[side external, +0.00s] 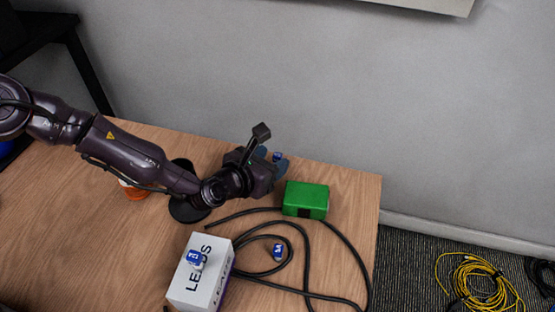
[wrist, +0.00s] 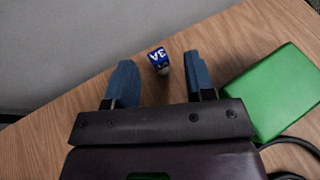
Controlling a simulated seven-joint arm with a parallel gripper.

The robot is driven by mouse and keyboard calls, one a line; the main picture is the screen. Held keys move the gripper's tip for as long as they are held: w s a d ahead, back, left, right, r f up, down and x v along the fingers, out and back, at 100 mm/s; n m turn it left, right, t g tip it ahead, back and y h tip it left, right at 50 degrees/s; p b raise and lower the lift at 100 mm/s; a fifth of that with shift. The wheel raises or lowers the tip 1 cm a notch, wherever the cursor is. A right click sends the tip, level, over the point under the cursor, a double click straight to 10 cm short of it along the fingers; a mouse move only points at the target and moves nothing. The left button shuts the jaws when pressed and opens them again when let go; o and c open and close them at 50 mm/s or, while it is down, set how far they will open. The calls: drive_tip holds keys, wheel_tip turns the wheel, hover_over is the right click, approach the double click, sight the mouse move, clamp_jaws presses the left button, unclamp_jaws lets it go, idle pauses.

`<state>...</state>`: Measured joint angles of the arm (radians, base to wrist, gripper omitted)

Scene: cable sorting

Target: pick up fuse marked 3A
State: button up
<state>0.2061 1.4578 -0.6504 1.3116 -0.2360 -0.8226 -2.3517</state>
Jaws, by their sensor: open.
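The fuse marked 3A (wrist: 158,58) is a small blue and white piece on the wooden table. In the wrist view its label reads 3A, and it sits between and slightly beyond my two blue fingertips. My gripper (wrist: 158,75) is open, with a finger on either side of the fuse and a visible gap to each. In the side external view my gripper (side external: 275,163) is near the table's back edge, and a small blue bit of the fuse (side external: 277,156) shows by the fingers; the rest is hidden.
A green box (side external: 306,199) stands just right of my gripper. A white LEADS box (side external: 201,271) carries another blue fuse (side external: 194,257). A further blue fuse (side external: 278,251) lies among black cable loops (side external: 308,250). The back wall is close behind the table edge.

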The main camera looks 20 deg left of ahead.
sight(274, 157)
drive_tip(key=shift+x, duration=2.5)
drive_tip(key=shift+a, duration=0.1)
clamp_jaws()
